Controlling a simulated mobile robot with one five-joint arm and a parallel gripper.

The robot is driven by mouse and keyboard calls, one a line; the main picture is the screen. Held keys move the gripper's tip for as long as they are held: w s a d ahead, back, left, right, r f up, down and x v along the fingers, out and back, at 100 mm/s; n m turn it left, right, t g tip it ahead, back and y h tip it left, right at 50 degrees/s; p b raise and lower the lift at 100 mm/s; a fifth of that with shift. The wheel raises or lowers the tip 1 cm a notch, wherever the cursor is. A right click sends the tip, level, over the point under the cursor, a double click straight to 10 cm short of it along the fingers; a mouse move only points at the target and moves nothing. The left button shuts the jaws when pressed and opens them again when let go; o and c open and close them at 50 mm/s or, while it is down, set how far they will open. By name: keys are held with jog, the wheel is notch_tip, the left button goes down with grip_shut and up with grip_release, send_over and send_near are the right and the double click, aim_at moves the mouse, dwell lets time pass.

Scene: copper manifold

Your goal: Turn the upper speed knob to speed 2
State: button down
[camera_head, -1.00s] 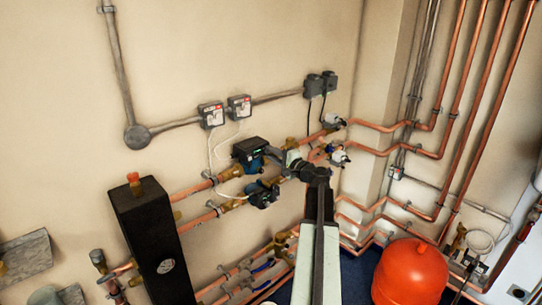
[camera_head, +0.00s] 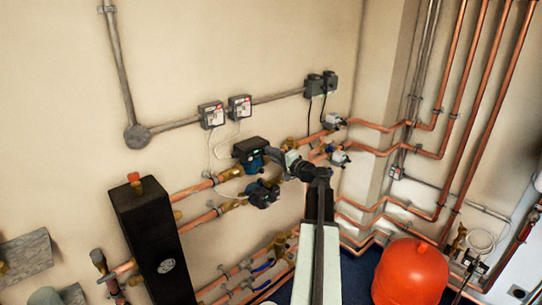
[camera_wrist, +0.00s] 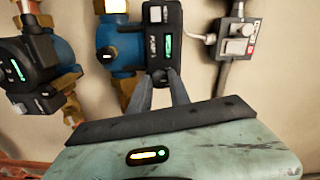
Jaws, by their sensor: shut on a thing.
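The upper pump (camera_head: 250,149) has a blue body and a black head on the wall pipes. It is in the middle of the wrist view (camera_wrist: 126,48), with a green light on its head. Its small dark speed knob (camera_wrist: 162,75) sits at the end of the head nearest me. My gripper (camera_wrist: 160,86) is shut on this knob, with a finger on each side. In the head view my gripper (camera_head: 273,154) reaches the pump's right side. The knob is too small to make out there, and I cannot read its speed setting.
The lower pump (camera_head: 262,194) is just below and shows at left in the wrist view (camera_wrist: 30,65). Copper pipes (camera_head: 200,187) run beside both. A black column (camera_head: 152,240) stands left and a red tank (camera_head: 411,272) right. Switch boxes (camera_head: 225,111) are above.

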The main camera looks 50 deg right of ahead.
jog(key=c, duration=1.2)
grip_release()
jog(key=shift+w+d, duration=0.1)
jog(key=s, duration=0.7)
jog(key=shift+s+a, duration=0.35)
jog(key=shift+s, duration=0.05)
jog(key=shift+s, duration=0.1)
